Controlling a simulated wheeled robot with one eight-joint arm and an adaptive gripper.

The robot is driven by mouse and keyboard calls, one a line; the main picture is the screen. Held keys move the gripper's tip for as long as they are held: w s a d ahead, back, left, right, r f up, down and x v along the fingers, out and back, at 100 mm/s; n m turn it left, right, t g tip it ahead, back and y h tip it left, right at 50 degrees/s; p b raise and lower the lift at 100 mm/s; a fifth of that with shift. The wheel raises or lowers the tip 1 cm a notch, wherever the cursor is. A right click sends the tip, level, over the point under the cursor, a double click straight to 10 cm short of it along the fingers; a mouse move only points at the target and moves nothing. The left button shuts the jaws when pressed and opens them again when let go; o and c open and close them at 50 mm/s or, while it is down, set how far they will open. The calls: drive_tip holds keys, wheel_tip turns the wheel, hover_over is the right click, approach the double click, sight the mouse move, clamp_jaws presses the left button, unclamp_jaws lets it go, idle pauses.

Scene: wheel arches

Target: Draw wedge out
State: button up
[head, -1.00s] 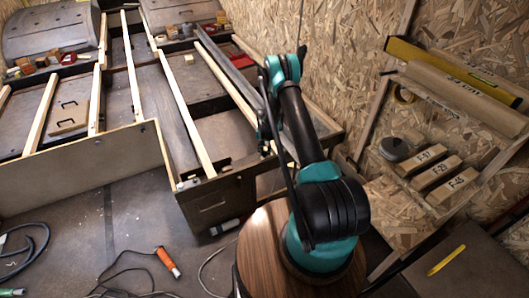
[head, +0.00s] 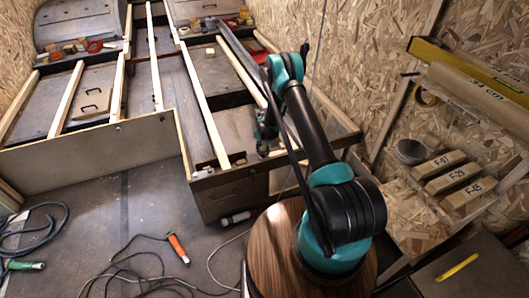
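My arm reaches from its wooden round base toward the wooden frame floor (head: 225,178). My gripper (head: 263,146) is at the near right corner of that frame, low beside its dark right rail. The gripper is small, dark and partly hidden by my arm, so its fingers cannot be made out. I cannot pick out a wedge for certain. A small pale block (head: 210,52) lies on the dark panel farther back, and several small wooden blocks (head: 70,48) lie near the left wheel arch (head: 85,22).
An orange-handled tool (head: 178,248), a green-handled tool (head: 27,266) and cables lie on the floor. The floor at the front left is partly clear.

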drive_tip(key=o, duration=0.3)
wheel_tip(320, 180, up, 12)
drive_tip(key=shift+r, duration=0.1)
idle(0.6)
idle(0.3)
